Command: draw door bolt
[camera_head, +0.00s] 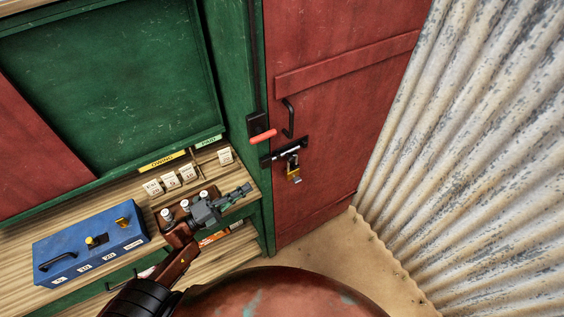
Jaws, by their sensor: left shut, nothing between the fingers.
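The red door (340,110) stands closed at the upper right of the head view. A dark metal bolt (291,149) lies across its left edge, with a bright rod partly showing. A padlock (293,170) hangs just below the bolt; whether it is locked is too small to tell. A red-handled lever (263,136) sticks out from the green post just up and left of the bolt. My left gripper (245,190) is shut and empty over the wooden counter, below and left of the bolt and apart from it. My right gripper is out of view.
A blue box (90,245) sits on the counter (30,285) at the left. Small white tags (171,180) stand behind my left gripper. A black handle (289,118) is on the door. Corrugated metal (470,150) walls the right. A rounded reddish surface (290,295) fills the bottom.

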